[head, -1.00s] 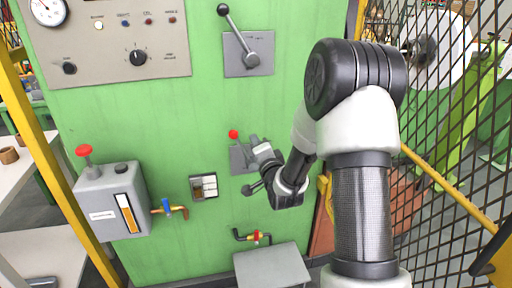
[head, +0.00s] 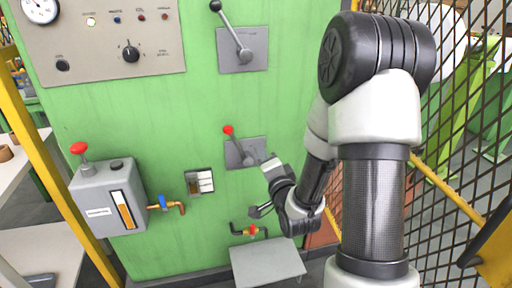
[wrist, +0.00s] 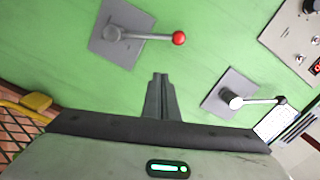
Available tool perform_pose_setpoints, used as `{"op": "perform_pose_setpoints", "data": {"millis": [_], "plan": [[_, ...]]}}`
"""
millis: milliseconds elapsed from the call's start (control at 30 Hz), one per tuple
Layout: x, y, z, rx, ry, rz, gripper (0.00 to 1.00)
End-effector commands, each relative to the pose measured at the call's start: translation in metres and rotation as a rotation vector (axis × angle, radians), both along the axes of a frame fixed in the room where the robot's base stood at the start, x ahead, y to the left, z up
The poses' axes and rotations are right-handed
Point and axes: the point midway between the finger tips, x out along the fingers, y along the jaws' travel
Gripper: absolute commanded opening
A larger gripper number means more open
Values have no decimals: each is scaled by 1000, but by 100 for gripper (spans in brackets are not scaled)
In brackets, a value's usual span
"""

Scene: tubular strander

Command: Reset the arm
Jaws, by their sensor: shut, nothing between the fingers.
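My arm reaches in from the right of the head view. My gripper (head: 265,161) is by the lower right edge of the grey plate (head: 259,146) of the red-knobbed lever (head: 234,141). In the wrist view its fingers (wrist: 159,78) are shut together with nothing between them, pointing at the green panel. There the red-knobbed lever (wrist: 150,37) is beyond the fingertips and the black-knobbed lever (wrist: 260,101) is to the right. Both are apart from the fingers in that view. In the head view the red-knobbed lever leans up and left.
The green machine panel (head: 130,90) carries a control plate (head: 90,60) with gauge and knobs, and the black-knobbed lever (head: 238,38) above. A grey reservoir (head: 100,195) is at left, a grey step (head: 266,262) below. Mesh fencing (head: 450,130) stands close to my arm at right.

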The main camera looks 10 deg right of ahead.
Motion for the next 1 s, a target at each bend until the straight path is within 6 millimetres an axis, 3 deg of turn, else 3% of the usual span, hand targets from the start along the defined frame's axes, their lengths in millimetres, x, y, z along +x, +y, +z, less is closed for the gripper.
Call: {"op": "perform_pose_setpoints", "data": {"millis": [233, 367, 467, 633, 1000], "plan": [[0, 7, 23, -257, 150, 18, 0], [-20, 9, 41, -489, 313, 47, 0], [-48, 10, 55, -645, 440, 87, 0], [-118, 17, 75, -852, 640, 207, 0], [-255, 39, 91, -1060, 859, 527, 0]]}}
